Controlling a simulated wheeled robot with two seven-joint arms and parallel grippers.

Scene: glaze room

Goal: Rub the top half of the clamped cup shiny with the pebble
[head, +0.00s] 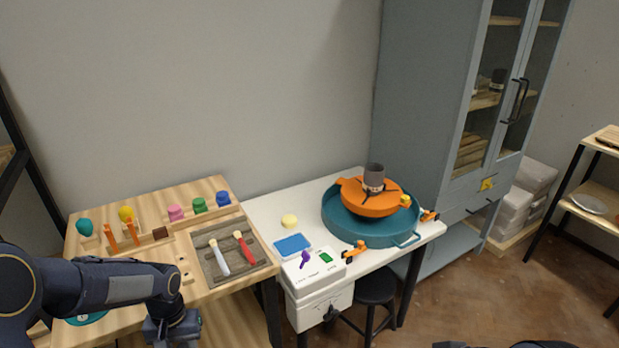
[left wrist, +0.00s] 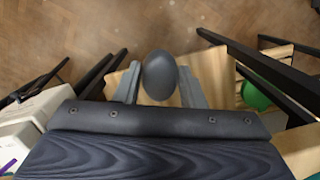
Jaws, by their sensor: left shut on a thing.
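The wheel head sits inside a teal basin (head: 337,228) on the white table. My left gripper (left wrist: 160,88) is shut on a smooth dark grey oval pebble (left wrist: 159,72), seen in the left wrist view. In the head view my left gripper (head: 172,328) is low at the wooden bench's front edge, well left of the cup; the pebble cannot be made out there. My right gripper is not in view.
The white table (head: 262,215) holds a yellow sponge (head: 290,221), a blue pad (head: 293,246) and a control box (head: 313,270). Orange clamps (head: 353,253) grip near the basin. A grey cabinet (head: 420,100) stands behind.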

